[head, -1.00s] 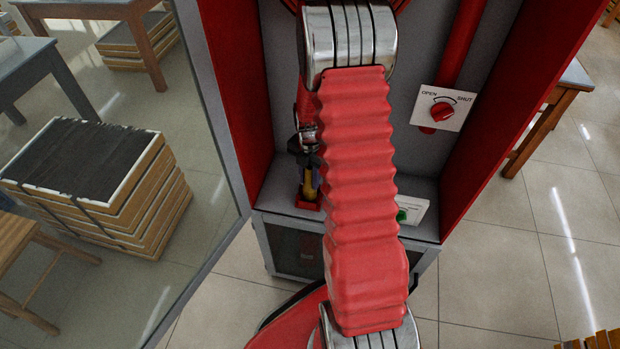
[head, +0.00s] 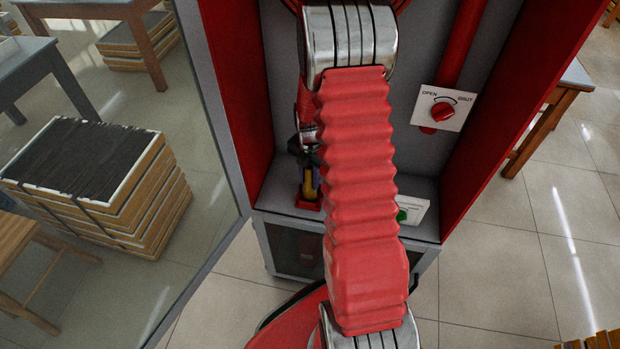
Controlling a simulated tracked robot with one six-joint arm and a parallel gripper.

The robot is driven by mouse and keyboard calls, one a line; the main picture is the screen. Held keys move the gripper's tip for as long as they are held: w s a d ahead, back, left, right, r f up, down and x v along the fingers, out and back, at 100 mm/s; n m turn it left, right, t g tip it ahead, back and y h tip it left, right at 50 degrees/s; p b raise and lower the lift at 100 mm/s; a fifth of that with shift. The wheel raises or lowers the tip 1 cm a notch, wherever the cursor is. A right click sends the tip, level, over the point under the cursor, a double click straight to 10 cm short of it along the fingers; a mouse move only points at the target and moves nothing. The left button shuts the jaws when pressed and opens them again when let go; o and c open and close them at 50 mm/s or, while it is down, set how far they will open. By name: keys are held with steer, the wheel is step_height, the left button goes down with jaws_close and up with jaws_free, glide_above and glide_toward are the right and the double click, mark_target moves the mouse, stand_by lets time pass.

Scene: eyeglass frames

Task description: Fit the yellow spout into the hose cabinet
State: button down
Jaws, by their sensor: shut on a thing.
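The hose cabinet (head: 492,135) is red outside with a grey inside and stands open in front of me. The yellow spout (head: 309,184) is small and upright near the cabinet floor, at the left inside, just above or in a small red base (head: 307,203). I cannot tell how far it sits in that base. My gripper (head: 306,162) is dark and partly hidden behind my red ribbed arm. It is shut on the upper part of the spout.
A white plate with a red OPEN/SHUT knob (head: 443,112) is on the back wall, beside a red pipe (head: 459,45). The glass door (head: 226,115) is open at left.

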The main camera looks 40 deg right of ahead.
steer(key=shift+f, duration=0.3)
stand_by(0.5)
steer(key=c, duration=1.3)
jaws_free()
steer(key=shift+c, duration=0.2)
steer(key=shift+r, duration=3.5)
